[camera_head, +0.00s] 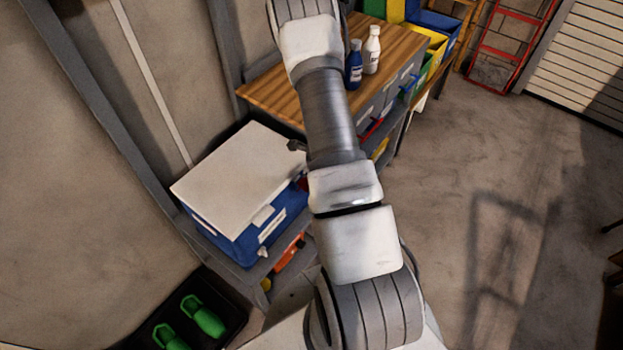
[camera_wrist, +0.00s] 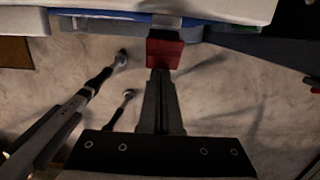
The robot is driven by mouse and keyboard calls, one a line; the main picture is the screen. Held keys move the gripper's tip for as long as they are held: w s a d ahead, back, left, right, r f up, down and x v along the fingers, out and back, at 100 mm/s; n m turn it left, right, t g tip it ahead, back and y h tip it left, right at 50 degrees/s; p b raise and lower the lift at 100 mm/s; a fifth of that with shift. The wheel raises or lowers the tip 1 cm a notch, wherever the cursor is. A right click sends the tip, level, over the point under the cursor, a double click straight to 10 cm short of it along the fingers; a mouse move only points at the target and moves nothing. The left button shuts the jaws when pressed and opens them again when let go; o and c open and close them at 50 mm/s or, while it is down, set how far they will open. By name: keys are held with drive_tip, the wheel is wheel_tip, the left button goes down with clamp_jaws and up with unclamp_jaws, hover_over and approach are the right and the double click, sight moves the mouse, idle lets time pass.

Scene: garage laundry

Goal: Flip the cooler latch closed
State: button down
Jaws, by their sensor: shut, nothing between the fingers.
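The cooler (camera_head: 262,239) has a blue body and a white lid (camera_head: 235,168), which lies flat on top. It stands on a low grey bench by the wall. In the wrist view the lid edge (camera_wrist: 110,5) runs along the top, above a thin blue strip. A red tab (camera_wrist: 165,52), seemingly the latch, hangs from a grey mount below that edge. My gripper (camera_wrist: 161,76) is shut and empty, its fingertips right at the lower edge of the red tab. I cannot tell whether they touch. In the head view my arm hides most of the gripper and latch.
A wooden-topped workbench (camera_head: 268,88) with a blue bottle (camera_head: 354,66) and a white bottle (camera_head: 372,50) stands behind the cooler. A black tray with green shoes (camera_head: 203,316) lies at the lower left. The concrete floor at right is clear.

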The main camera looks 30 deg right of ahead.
drive_tip(key=shift+w+a+r+p, duration=0.2)
drive_tip(key=shift+w+r+p, duration=0.2)
drive_tip(key=shift+p, duration=0.05)
drive_tip(key=shift+r+p, duration=0.65)
drive_tip(key=shift+r, duration=0.15)
drive_tip(key=shift+s+d, duration=0.1)
